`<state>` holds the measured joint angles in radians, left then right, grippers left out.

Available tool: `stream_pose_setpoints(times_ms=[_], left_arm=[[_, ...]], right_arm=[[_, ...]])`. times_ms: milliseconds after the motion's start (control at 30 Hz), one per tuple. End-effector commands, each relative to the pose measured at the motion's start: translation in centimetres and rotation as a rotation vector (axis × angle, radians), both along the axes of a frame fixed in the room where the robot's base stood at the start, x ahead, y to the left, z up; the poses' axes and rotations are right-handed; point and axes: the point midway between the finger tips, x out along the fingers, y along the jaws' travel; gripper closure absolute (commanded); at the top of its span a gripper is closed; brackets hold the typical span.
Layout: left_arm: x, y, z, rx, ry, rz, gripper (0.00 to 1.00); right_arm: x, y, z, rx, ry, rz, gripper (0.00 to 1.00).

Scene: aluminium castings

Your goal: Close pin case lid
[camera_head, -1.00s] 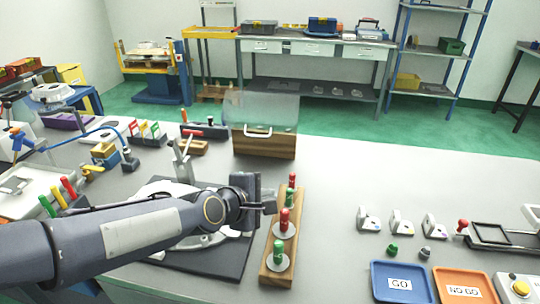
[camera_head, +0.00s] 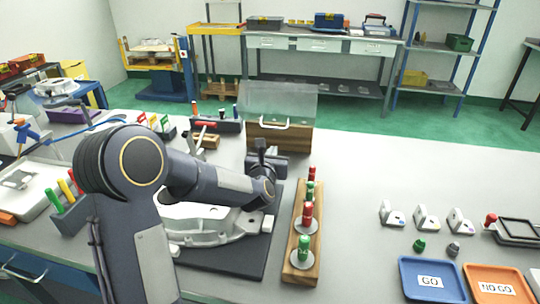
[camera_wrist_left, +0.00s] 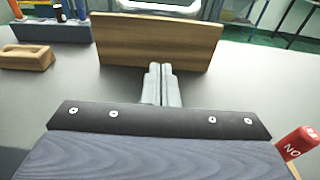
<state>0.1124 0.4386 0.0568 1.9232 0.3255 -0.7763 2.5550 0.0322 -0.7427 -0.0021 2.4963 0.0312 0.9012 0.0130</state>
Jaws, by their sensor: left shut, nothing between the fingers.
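The pin case (camera_head: 265,137) is a wooden box at the back of the table. Its clear lid (camera_head: 285,100) stands raised above the box, with a pale handle (camera_head: 288,124) low across it, near the box's top edge. My left gripper (camera_head: 262,147) is in front of the case, shut and empty. In the left wrist view the closed fingertips (camera_wrist_left: 160,70) point at the wooden front (camera_wrist_left: 150,35), and part of the pale handle (camera_wrist_left: 160,6) shows at the top. I cannot tell whether the fingertips touch the wood. My right gripper is out of view.
A wooden rack (camera_head: 303,255) with red and green gauges stands right of my left arm. A casting (camera_head: 215,224) lies on a dark mat below the arm. A small wooden block (camera_head: 205,140) is left of the case. The table right of the case is clear.

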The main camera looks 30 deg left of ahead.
Motion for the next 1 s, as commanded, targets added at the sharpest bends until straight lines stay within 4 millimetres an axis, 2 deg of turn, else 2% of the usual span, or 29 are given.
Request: stream_pose_setpoints(times_ms=[33,200,267,433,1000], left_arm=[[1.2,0.3,0.0,0.002,0.001,0.000,1.00],[4.5,1.1,-0.5,0.003,0.002,0.000,1.00],[3.9,0.9,1.3,0.003,-0.003,-0.002,1.00],[3.5,0.8,2.9,0.003,0.000,-0.002,1.00],[3.4,0.9,3.6,0.001,0.007,-0.001,1.00]], right_arm=[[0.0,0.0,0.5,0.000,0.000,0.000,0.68],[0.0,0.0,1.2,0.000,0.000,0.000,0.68],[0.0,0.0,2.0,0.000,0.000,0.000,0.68],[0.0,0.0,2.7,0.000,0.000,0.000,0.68],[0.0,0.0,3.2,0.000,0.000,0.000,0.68]])
